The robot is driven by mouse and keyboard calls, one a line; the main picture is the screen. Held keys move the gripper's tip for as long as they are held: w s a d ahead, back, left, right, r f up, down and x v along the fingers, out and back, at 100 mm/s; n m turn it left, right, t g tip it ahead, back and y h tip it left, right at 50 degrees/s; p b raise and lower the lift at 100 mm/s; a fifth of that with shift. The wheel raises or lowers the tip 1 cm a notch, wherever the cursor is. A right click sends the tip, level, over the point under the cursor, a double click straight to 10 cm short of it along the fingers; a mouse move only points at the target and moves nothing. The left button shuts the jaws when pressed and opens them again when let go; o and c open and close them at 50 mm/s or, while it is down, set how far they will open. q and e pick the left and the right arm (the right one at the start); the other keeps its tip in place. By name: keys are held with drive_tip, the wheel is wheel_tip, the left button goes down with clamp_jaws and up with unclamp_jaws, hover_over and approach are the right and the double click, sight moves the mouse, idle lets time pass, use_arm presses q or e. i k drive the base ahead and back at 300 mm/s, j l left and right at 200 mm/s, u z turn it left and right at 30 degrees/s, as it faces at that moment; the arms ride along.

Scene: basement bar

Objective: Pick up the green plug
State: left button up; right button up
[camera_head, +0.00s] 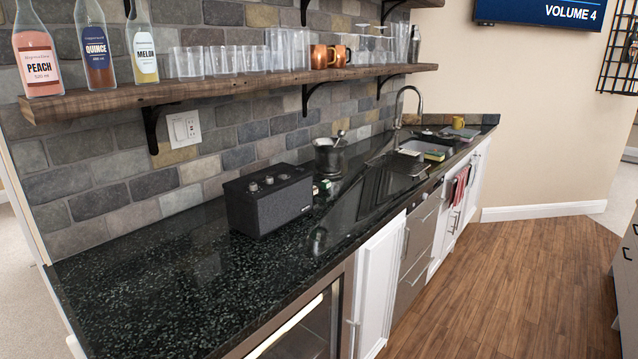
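A small green item (325,184), which may be the green plug, sits on the black speckled counter (150,270) just right of the dark speaker box (268,198). It is too small to make out its shape. A second small item, dark or pale, lies close beside it, next to the speaker. Neither of my grippers is in view.
A dark metal pot (327,157) stands behind the small items. A sink (423,147) and faucet (408,105) lie farther along. A wooden shelf (240,88) with bottles, glasses and copper mugs hangs above. The near-left counter and wooden floor (520,270) are clear.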

sight(325, 185)
drive_tip(key=i+l+u, duration=0.1)
drive_tip(key=l, duration=0.25)
drive_tip(key=i+l+u, duration=0.1)
drive_tip(key=i+l, duration=0.15)
drive_tip(key=i+l+u, duration=0.1)
drive_tip(key=l, duration=0.35)
drive_tip(key=i+l+u, duration=0.1)
drive_tip(key=l, duration=0.4)
drive_tip(key=i+l+u, duration=0.1)
drive_tip(key=l, duration=0.4)
